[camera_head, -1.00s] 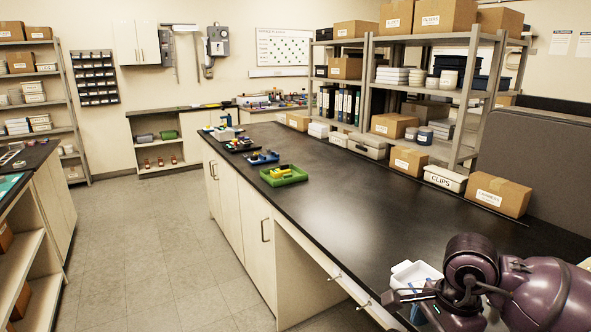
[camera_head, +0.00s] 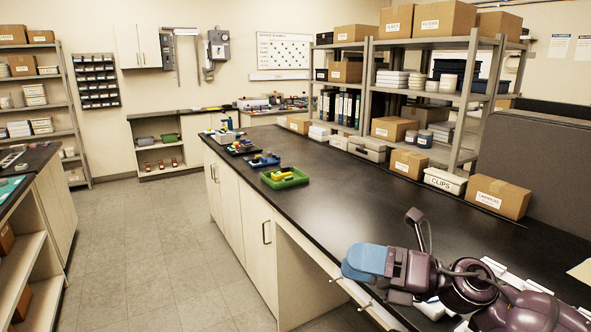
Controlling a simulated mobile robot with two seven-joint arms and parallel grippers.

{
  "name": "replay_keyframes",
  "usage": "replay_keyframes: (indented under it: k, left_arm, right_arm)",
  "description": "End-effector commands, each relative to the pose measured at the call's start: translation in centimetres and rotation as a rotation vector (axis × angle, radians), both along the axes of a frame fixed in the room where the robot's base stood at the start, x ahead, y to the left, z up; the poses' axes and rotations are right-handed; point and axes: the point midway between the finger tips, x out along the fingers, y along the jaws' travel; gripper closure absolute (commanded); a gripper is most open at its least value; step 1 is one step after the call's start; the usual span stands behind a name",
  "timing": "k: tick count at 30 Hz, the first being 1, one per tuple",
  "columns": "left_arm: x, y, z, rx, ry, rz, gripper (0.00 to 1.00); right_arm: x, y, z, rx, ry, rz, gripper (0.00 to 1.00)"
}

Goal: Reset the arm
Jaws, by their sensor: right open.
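My right arm reaches in from the lower right over the near end of the black bench top (camera_head: 340,205). Its right gripper (camera_head: 364,261) has blue fingers that point left and hang near the bench's front edge. The gripper is open, and I see nothing held in it. The gap between its fingers is hard to see from this angle. My left gripper is not in view.
White items (camera_head: 495,266) lie partly hidden behind my right arm. A green tray (camera_head: 285,178) with yellow things stands farther along the bench. Cardboard boxes (camera_head: 498,197) and a CLIPS bin (camera_head: 445,180) line the back. The bench middle is clear.

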Motion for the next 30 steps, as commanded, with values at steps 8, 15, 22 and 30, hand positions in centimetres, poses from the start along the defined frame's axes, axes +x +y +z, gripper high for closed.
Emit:
replay_keyframes:
  k: [8, 15, 22, 30]
  left_arm:
    - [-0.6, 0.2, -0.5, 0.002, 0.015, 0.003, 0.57]
    - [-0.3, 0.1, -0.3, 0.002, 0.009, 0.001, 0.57]
    - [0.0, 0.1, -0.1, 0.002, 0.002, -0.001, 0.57]
    - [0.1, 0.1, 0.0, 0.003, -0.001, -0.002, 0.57]
  right_arm:
    - [4.9, -6.4, -4.0, 0.664, 0.670, -0.355, 0.00]
    - [4.0, -12.9, -16.4, 1.126, 1.248, -0.669, 0.00]
    - [-2.6, -16.0, -27.8, 1.424, 1.623, -0.889, 0.00]
    - [-12.2, -17.7, -35.9, 1.627, 1.772, -1.070, 0.00]
